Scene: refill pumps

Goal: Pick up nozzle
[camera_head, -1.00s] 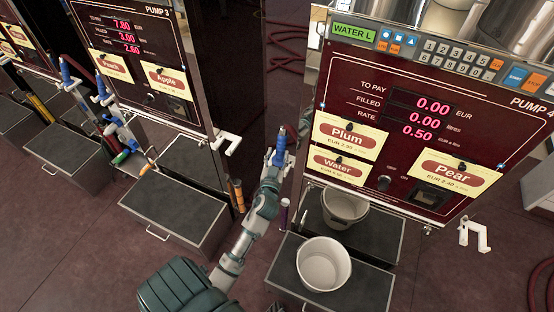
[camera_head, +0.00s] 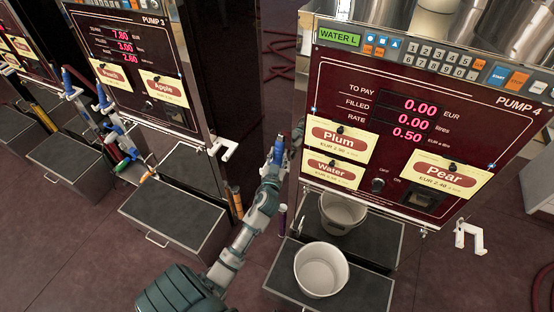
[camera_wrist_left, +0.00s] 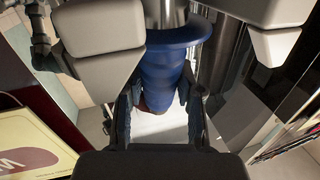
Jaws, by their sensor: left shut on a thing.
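The blue nozzle (camera_head: 279,149) stands at the left side of pump 4, at the end of my left arm. In the left wrist view the nozzle's blue grip (camera_wrist_left: 168,78) lies between the two dark fingers of my left gripper (camera_wrist_left: 163,112), which is shut on it. In the head view the left gripper (camera_head: 272,165) is small and its fingers are hard to make out. The lower end of the nozzle is hidden behind the gripper. My right gripper does not show.
Pump 4 (camera_head: 400,140) stands right of the gripper, with an empty white hook (camera_head: 470,238) on its right side. Two white buckets (camera_head: 321,270) (camera_head: 342,212) stand below its panel. Pump 3 (camera_head: 140,75) with its own blue-handled nozzles is on the left. Open floor lies between the pumps.

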